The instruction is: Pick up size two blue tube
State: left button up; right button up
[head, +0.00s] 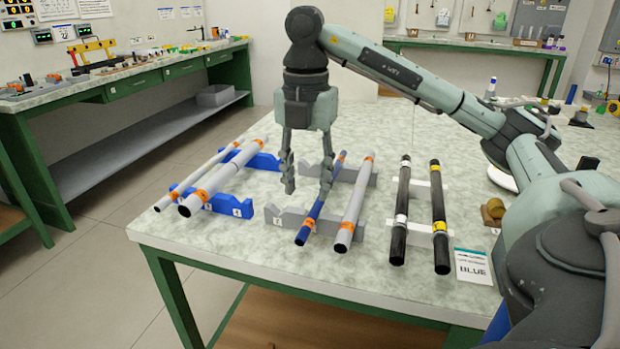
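A slim blue tube (316,211) with an orange band near its front end lies across a grey rack (285,218). A thicker grey tube (354,205) with orange bands lies to its right on the same rack. My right gripper (307,188) points down over this rack with its fingers apart and nothing between them that I can see held. Its right finger overlaps the blue tube in the picture and hides part of it; I cannot tell whether they touch. My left gripper is out of view.
A blue rack (243,209) on the left holds two pale tubes (222,178) with orange bands. Two black rods (439,215) lie on white supports to the right. The table's front left corner is clear.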

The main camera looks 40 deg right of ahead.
aim_at(308, 222)
notch_tip(308, 222, down, 7)
jog(key=shift+s+f, duration=0.1)
jog(key=shift+f, duration=0.05)
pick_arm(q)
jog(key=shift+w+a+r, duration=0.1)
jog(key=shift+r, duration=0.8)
pick_arm(e)
jog(key=shift+c, duration=0.3)
grip_shut()
